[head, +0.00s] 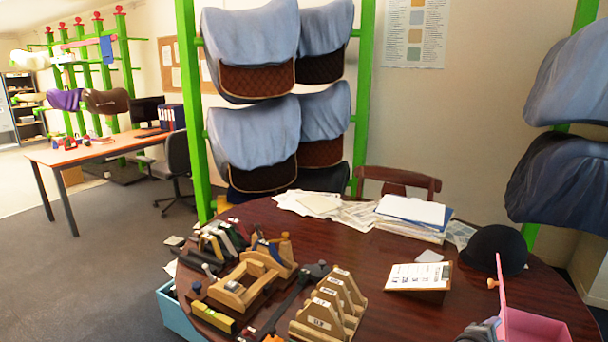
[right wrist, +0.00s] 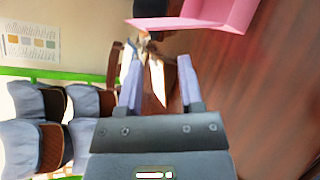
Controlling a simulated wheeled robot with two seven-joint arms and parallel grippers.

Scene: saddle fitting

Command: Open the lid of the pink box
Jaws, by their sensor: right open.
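The pink box (head: 540,326) stands on the round table at the lower right of the head view, cut off by the frame edge. Its lid (head: 502,290) stands upright, seen nearly edge-on, at the box's left side, and the box looks open. Pink panels of the box (right wrist: 222,14) also show at the top of the right wrist view. My right gripper (right wrist: 160,62) is open and empty, its fingertips apart from the pink panels. A grey part of it shows left of the lid at the bottom of the head view. My left gripper is not in view.
A black helmet (head: 494,249) and a clipboard (head: 419,277) lie behind and left of the box. Stacked papers (head: 412,215) are at the table's back. Wooden racks and tools (head: 245,285) fill its left side. Saddles hang on green racks behind.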

